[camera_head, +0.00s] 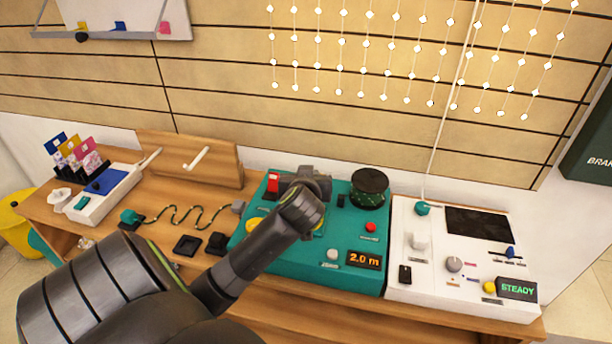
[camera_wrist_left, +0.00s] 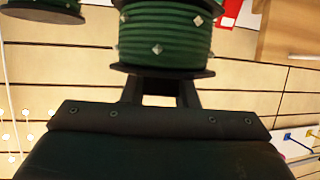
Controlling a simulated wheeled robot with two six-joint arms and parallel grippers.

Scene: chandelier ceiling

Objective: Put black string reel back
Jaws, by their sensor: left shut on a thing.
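In the left wrist view my left gripper (camera_wrist_left: 160,90) is shut on a reel (camera_wrist_left: 165,42) with dark green string, small pale beads and black flanges. In the head view my left arm reaches over the teal machine (camera_head: 335,240), and its wrist hides the held reel and fingertips. I cannot tell whether the held reel touches the machine. A second dark reel (camera_head: 370,187) with black flanges stands on the machine to the right of my gripper. It also shows at the top left of the left wrist view (camera_wrist_left: 45,12). My right gripper is not in view.
A wooden holder with a pale peg (camera_head: 197,158) stands left of the machine. A white console (camera_head: 460,255) adjoins it on the right. A green cord (camera_head: 185,217), black blocks and a white tray (camera_head: 105,195) lie left. Bead strings hang above; a display reads 2.0 m.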

